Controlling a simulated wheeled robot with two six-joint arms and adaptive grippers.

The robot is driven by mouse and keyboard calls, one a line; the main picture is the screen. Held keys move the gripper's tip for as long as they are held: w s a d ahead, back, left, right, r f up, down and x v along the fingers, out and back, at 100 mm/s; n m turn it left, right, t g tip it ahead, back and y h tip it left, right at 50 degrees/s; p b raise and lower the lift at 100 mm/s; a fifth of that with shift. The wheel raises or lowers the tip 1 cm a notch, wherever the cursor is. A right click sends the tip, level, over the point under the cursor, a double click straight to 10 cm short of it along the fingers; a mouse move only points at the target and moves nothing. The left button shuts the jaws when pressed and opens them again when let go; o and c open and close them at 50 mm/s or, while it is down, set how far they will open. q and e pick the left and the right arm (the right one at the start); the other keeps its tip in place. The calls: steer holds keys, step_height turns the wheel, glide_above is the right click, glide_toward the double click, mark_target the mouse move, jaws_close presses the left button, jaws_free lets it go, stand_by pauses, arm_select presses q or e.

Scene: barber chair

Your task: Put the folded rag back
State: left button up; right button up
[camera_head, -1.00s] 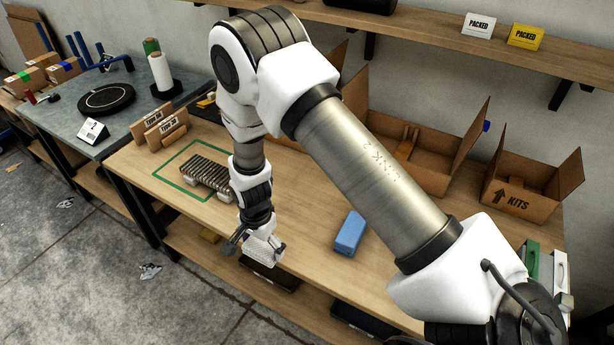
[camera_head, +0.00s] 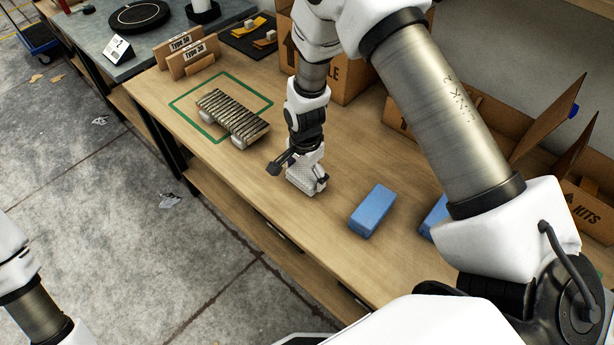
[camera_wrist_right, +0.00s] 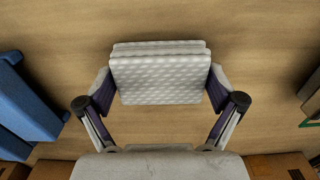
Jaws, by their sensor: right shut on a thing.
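The folded rag (camera_wrist_right: 158,78) is white and dimpled, folded in layers. In the right wrist view it sits between the two fingers of my right gripper (camera_wrist_right: 160,92), which is shut on its sides. In the head view the rag (camera_head: 305,180) shows at the tip of my right gripper (camera_head: 303,172), over the wooden bench near its front edge. I cannot tell whether the rag touches the bench top. Part of my left arm shows at the lower left of the head view; its gripper is out of frame.
A blue block (camera_head: 372,210) lies right of the rag; another (camera_head: 434,216) is partly behind my arm. A slatted metal piece (camera_head: 233,116) lies by a green outline (camera_head: 190,92) to the left. Open cardboard boxes (camera_head: 590,208) stand behind. Bare bench surrounds the rag.

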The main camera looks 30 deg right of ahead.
mark_target(305, 172)
steer(key=shift+w+d, duration=0.1)
steer(key=shift+d+f, duration=0.1)
steer(key=shift+f, duration=0.05)
steer(key=o, duration=0.9)
steer(key=shift+c, duration=0.2)
step_height(305, 172, up, 12)
steer(key=shift+r, duration=0.2)
